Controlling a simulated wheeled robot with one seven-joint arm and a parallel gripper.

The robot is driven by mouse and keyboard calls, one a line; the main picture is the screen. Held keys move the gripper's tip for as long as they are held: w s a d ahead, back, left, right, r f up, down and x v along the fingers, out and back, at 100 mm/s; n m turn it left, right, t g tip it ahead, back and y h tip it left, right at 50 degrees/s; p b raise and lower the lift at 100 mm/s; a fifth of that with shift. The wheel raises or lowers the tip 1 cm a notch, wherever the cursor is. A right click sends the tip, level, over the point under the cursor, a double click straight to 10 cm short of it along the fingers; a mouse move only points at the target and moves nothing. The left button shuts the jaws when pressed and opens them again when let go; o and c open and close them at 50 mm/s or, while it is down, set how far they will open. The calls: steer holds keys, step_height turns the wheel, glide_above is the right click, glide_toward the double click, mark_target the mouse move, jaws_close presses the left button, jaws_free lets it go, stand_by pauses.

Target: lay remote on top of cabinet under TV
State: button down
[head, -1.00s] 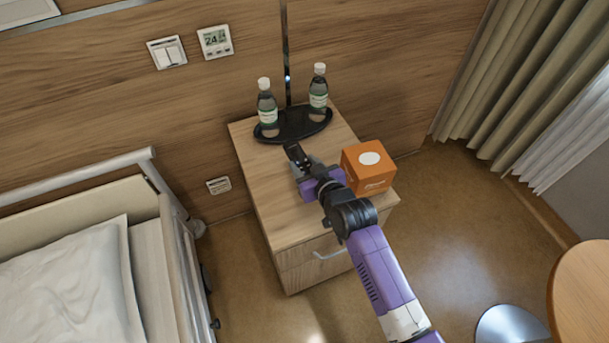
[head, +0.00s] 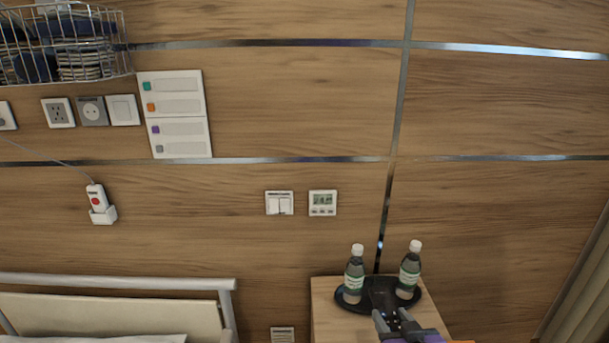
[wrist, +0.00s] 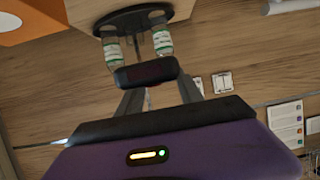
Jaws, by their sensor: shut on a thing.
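The remote (wrist: 147,72) is a dark, rounded bar held between the fingertips of my gripper (wrist: 150,84) in the wrist view. In the head view my gripper (head: 393,318) is at the bottom edge, over the bedside cabinet. The dark remote (head: 383,294) there overlaps the black tray in the picture and is hard to separate from it. My gripper is shut on the remote. No TV and no cabinet under a TV show in either current view.
The bedside cabinet (head: 325,318) carries a black oval tray (head: 345,305) with two water bottles (head: 355,275) (head: 410,270). An orange box (wrist: 28,18) shows at the wrist view's corner. A bed (head: 110,305) stands left; a wire basket (head: 65,45) hangs upper left.

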mark_target(396, 312)
steer(key=s+f, duration=1.6)
steer(key=s, duration=0.1)
steer(key=w+r+b, duration=0.2)
steer(key=w+r, duration=0.3)
steer(key=w, duration=0.1)
steer(key=w+d+r+b, duration=0.1)
steer(key=w+r+b, duration=0.2)
steer(key=w+r, duration=0.3)
steer(key=w+r+b, duration=0.3)
steer(key=w+r, duration=0.3)
steer(key=shift+w+d, duration=0.25)
steer(key=shift+w, duration=0.05)
steer(key=shift+w+r, duration=0.15)
steer(key=shift+r, duration=0.2)
steer(key=shift+s+f, duration=0.5)
steer(key=shift+f, duration=0.6)
step_height(396, 312, down, 20)
steer(key=shift+r+b, duration=0.15)
steer(key=shift+b, duration=1)
steer(key=shift+s, duration=0.1)
